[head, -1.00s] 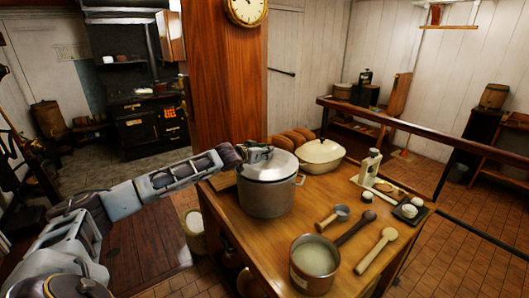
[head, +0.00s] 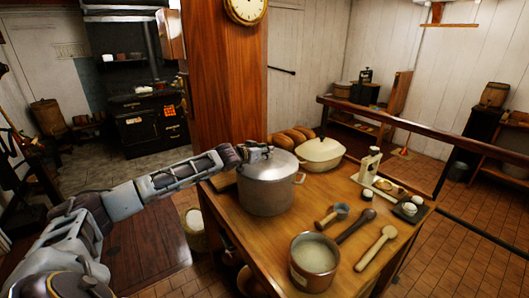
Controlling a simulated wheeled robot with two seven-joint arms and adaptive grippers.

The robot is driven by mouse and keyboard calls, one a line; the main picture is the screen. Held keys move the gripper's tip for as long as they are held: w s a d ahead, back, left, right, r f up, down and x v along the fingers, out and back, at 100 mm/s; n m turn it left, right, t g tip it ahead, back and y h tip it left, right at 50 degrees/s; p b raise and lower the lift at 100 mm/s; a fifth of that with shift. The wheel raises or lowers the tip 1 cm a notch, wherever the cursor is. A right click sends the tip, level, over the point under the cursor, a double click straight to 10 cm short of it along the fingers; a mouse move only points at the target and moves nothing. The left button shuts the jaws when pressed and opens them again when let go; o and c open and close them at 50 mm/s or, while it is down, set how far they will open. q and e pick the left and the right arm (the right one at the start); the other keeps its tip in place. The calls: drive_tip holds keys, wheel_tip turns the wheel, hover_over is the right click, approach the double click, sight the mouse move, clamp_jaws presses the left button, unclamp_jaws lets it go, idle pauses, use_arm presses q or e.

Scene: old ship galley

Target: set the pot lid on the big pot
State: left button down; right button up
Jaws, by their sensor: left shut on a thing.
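The big pot (head: 266,198) is a grey metal pot with side handles, standing upright on the wooden table. The round metal pot lid (head: 276,167) lies over the pot's mouth, looks level and covers the opening. I cannot tell whether a thin gap is left under its rim. My left gripper (head: 258,154) is shut on the lid at its top, reaching in from the left. The fingers hide the part of the lid they grip. My right gripper is not in view.
A wooden pillar (head: 226,75) rises behind the table.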

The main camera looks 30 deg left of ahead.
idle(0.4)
use_arm(q)
drive_tip(key=c, duration=1.1)
unclamp_jaws()
drive_tip(key=shift+f, duration=0.1)
drive_tip(key=shift+o, duration=0.2)
drive_tip(key=shift+f, duration=0.1)
